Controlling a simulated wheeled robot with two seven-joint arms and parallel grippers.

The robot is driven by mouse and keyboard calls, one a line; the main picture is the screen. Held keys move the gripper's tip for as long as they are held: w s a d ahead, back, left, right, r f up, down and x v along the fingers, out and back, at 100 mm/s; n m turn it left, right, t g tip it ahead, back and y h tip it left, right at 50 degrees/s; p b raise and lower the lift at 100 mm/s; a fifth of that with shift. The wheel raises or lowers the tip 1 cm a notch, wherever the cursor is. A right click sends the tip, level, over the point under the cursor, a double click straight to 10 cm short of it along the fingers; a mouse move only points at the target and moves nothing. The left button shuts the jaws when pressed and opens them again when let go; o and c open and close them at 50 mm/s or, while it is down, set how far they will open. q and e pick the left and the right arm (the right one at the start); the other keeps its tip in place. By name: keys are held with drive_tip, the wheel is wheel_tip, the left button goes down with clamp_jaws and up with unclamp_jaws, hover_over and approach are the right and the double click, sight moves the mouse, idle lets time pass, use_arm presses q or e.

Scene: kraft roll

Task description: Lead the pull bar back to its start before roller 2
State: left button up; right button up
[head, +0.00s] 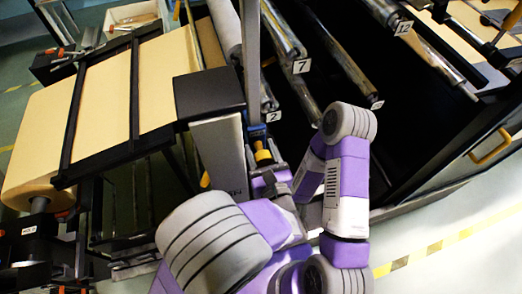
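The kraft web (105,103), a broad tan sheet, runs from the large roll at lower left up into the machine. The number plate 2 (273,117) marks roller 2 near the middle. A blue and yellow fitting (262,155) sits just below that plate; I cannot tell whether it belongs to the pull bar. My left gripper (266,172), dark grey, is right at this fitting. Its fingertips are too small and covered to tell whether they are closed on it. I cannot make out the pull bar for sure. My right gripper is not in view.
A grey upright post (251,60) stands just above the gripper. Rollers with plates 7 (301,66) and 12 (403,27) lie to the right over a dark open bay. A dark box-shaped housing (208,93) stands close on the left. The floor at lower right is clear.

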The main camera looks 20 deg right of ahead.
use_arm(q)
drive_tip(key=c, duration=0.8)
drive_tip(key=shift+o, duration=0.2)
drive_tip(key=shift+a+f, duration=0.2)
drive_tip(key=shift+a, duration=0.35)
drive_tip(key=o, duration=1.8)
drive_tip(key=shift+d, duration=0.1)
